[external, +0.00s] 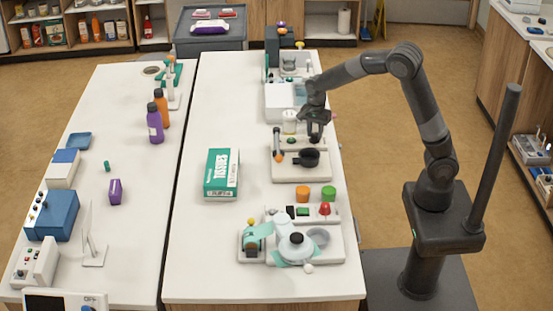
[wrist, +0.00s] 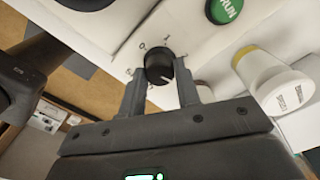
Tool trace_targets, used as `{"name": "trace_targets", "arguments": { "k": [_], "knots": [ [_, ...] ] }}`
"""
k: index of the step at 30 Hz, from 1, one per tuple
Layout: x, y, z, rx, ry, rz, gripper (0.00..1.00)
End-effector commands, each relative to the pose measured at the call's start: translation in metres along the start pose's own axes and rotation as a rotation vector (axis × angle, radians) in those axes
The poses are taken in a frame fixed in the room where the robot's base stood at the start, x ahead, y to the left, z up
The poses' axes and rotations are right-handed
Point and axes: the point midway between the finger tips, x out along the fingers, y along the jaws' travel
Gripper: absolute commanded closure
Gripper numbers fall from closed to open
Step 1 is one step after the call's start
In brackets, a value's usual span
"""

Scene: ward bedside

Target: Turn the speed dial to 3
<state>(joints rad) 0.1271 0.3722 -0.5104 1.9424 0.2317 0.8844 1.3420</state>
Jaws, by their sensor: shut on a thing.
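The speed dial (wrist: 159,62) is a round black knob on a white panel in the wrist view. Printed figures surround it; a 0 and a 1 show near its top, and the others are hard to read. A pale pointer line shows on the knob's lower part, but I cannot tell which figure it marks. My gripper (wrist: 160,70) is shut on the dial, one finger on each side. In the external view my gripper (external: 315,132) is at the back of a white device (external: 290,174) with a dark bowl, and it hides the dial there.
A green RUN button (wrist: 224,9) is close to the dial at the upper right. A white cylinder with a yellow band (wrist: 268,78) stands at the right. In the external view a tissue box (external: 221,174) lies left of the device, with bare tabletop around it.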

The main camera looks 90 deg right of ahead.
Motion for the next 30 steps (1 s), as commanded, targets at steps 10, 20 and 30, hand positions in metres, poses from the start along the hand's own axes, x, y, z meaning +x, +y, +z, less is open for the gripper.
{"name": "trace_targets", "arguments": {
  "k": [10, 20, 30],
  "knots": [
    [-0.0004, -0.0005, -0.0001, 0.195, 0.000, -0.002, 0.93],
    [-0.0005, -0.0005, 0.0002, 0.257, -0.001, -0.002, 0.93],
    [-0.0004, -0.0005, 0.0001, 0.259, -0.001, -0.002, 0.93]
  ]
}}
